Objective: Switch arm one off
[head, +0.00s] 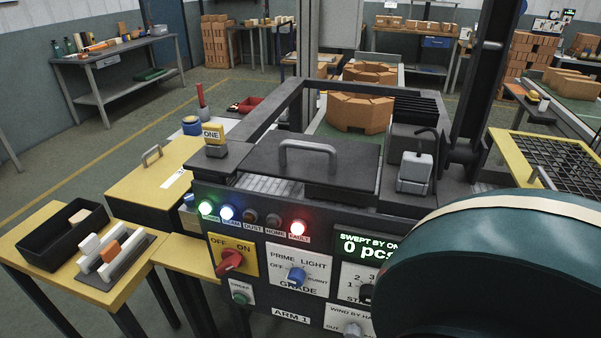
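The arm one panel, with its "ARM 1" label (291,316), faces me on the front of a dark machine. Its red rotary switch (230,262) sits on a yellow plate (246,252) marked OFF on the left and ON on the right. The switch handle slants up to the right, toward ON. Above it, a green lamp (205,208), a blue-white lamp (227,213) and the red FAULT lamp (298,228) are lit. The DUST and HOME lamps look dark. A display (367,247) reads 0 pcs. The panel's lower right is hidden. Neither gripper is in view.
A blue grade knob (296,276) and a green button (240,298) are close to the switch. A grey-handled lid (310,165) tops the machine. A yellow table (112,290) with a black tray (38,250) stands at left. Open floor lies beyond it.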

